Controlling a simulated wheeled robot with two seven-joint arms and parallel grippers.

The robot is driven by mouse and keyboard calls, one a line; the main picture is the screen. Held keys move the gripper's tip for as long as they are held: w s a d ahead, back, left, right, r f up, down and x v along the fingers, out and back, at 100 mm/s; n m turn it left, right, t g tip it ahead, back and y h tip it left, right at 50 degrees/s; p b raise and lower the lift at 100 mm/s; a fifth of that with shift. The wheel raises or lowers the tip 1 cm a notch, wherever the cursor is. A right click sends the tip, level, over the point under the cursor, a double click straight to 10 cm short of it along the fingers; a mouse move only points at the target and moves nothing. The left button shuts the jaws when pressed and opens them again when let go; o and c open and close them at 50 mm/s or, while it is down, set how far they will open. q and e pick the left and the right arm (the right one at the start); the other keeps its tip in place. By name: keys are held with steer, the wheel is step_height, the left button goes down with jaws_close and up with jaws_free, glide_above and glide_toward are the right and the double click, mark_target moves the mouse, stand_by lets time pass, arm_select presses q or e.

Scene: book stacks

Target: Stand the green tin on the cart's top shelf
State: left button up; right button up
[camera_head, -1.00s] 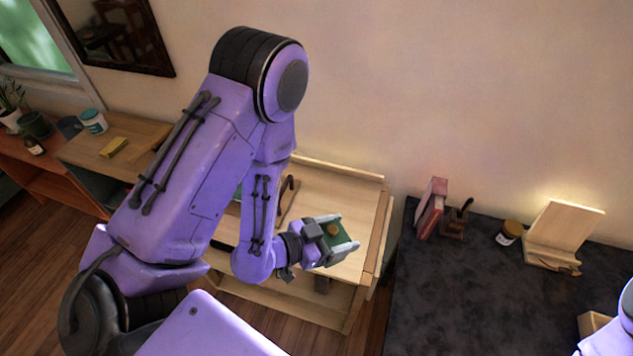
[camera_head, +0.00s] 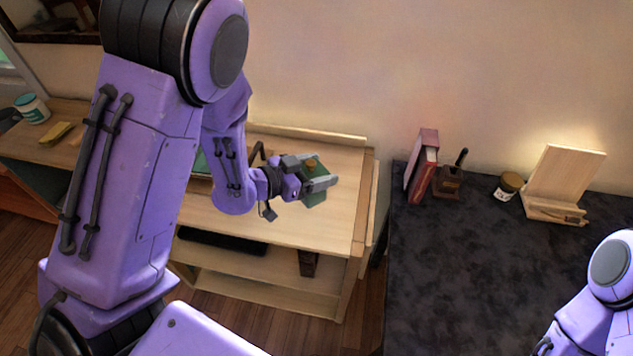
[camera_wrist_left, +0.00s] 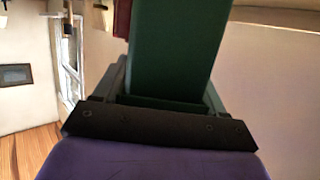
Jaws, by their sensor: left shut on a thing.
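The green tin (camera_head: 313,194) is held in my left gripper (camera_head: 318,181), over the right part of the cart's wooden top shelf (camera_head: 335,217). A round brownish lid or knob shows on the tin's top. In the left wrist view the tin (camera_wrist_left: 175,45) is a large dark green block between the fingers. The gripper is shut on it. I cannot tell whether the tin's base touches the shelf. In the head view my right arm shows at the lower right edge, and its fingers are not in sight.
A green item (camera_head: 201,163) lies on the top shelf, partly behind my left arm. The dark table (camera_head: 450,270) to the right holds red books (camera_head: 421,168), a small wooden holder (camera_head: 449,182), a jar (camera_head: 508,186) and a wooden stand (camera_head: 562,182). The shelf's front right is clear.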

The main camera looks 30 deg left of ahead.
arm_select(q)
steer(key=shift+w+a+f, duration=0.35)
steer(key=shift+w+f, duration=0.25)
steer(key=shift+f, duration=0.25)
steer(key=f, duration=0.3)
steer(key=shift+w+a+f, duration=0.1)
steer(key=shift+w+f, duration=0.1)
steer(key=shift+f, duration=0.25)
steer(key=o, duration=1.1)
steer(key=shift+c, duration=0.2)
